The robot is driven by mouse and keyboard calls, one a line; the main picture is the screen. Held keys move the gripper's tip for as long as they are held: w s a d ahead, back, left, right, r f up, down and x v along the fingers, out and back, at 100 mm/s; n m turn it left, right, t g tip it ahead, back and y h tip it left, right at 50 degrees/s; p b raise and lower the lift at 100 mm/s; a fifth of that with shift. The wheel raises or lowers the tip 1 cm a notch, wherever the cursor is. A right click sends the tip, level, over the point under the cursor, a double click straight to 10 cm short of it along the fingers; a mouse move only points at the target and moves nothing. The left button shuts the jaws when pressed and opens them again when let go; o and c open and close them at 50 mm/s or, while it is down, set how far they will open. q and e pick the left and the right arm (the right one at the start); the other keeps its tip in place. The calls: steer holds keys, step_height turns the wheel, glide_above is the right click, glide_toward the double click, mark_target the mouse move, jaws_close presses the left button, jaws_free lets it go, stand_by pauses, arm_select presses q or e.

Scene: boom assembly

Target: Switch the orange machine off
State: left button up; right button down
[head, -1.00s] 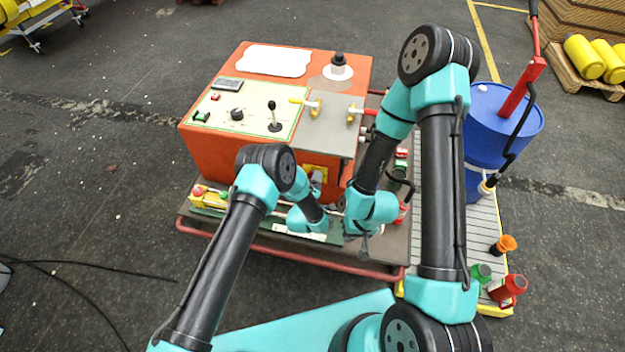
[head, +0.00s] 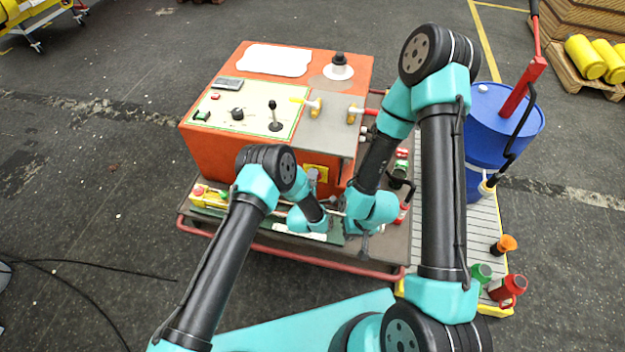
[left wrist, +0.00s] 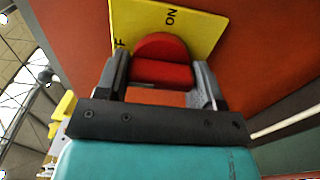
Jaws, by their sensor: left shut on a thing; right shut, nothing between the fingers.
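The orange machine (head: 225,150) stands on a red-railed cart. Its yellow switch plate (head: 318,172) is on the front face, partly behind my left gripper (head: 313,182). In the left wrist view, the yellow plate (left wrist: 195,25) reads "ON" at upper right, and one letter "F" shows at its left edge. A red rotary knob (left wrist: 163,68) sits on the plate between the fingers of my left gripper (left wrist: 160,82), which is shut on it. The knob is hidden in the head view. My right gripper (head: 363,243) is shut and empty, low over the cart's front right.
A red and yellow box (head: 205,194) lies at the cart's left. A blue barrel (head: 495,125) with a pump stands right. Red and green bottles stand on the grating.

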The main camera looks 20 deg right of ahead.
arm_select(q)
steer(key=o, duration=0.9)
steer(key=shift+s, duration=0.1)
steer(key=v, duration=1.7)
steer(key=shift+s, duration=0.1)
steer(key=shift+a, duration=0.1)
